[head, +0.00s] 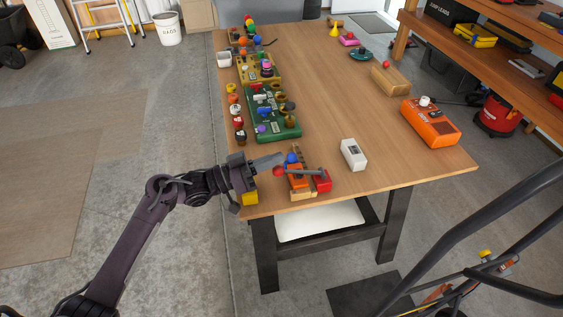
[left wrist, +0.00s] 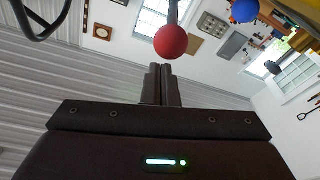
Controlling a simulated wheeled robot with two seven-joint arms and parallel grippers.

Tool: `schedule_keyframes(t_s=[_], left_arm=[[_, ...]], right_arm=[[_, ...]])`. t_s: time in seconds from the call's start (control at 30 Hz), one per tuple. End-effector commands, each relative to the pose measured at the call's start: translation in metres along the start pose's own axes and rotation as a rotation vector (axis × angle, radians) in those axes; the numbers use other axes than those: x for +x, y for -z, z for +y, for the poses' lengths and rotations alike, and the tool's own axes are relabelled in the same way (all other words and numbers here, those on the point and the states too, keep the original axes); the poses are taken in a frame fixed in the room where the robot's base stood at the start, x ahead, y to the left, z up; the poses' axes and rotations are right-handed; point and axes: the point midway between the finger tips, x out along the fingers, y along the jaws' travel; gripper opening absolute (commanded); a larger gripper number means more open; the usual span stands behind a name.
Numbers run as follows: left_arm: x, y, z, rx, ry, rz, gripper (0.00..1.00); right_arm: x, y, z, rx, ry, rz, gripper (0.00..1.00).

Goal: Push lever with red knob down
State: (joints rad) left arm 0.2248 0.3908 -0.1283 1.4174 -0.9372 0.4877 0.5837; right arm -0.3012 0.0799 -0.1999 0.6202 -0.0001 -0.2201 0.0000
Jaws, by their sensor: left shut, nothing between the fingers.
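The red knob (head: 278,171) sits on the left end of a grey lever rod (head: 305,171), above a wooden fixture with orange and red blocks (head: 297,184) near the table's front left corner. In the left wrist view the red knob (left wrist: 171,41) is just beyond my fingertips, with its rod rising behind it. A blue ball (head: 292,158) is close behind the red knob. My left gripper (head: 280,158) has its fingers shut and empty, close to the red knob on its left; I cannot tell if they touch. My right gripper is out of view.
The wooden table (head: 340,95) holds a white box (head: 353,154), an orange device (head: 430,122) and a green board (head: 273,112) along the left edge. Its middle is clear. A black tubular frame (head: 480,222) stands at the lower right.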

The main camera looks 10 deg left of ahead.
Motion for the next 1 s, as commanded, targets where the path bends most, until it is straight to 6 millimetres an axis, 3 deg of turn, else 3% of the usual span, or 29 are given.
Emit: schedule_keyframes(t_s=[0.03,0.4,1.0], left_arm=[[-0.005,-0.009,-0.004,0.0,-0.003,0.017,0.0],[-0.019,-0.026,-0.011,0.001,-0.005,0.022,0.0],[-0.022,-0.029,-0.012,0.001,-0.005,0.022,0.0]], right_arm=[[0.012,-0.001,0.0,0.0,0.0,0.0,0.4],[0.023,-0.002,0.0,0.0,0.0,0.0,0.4],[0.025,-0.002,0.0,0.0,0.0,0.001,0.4]])
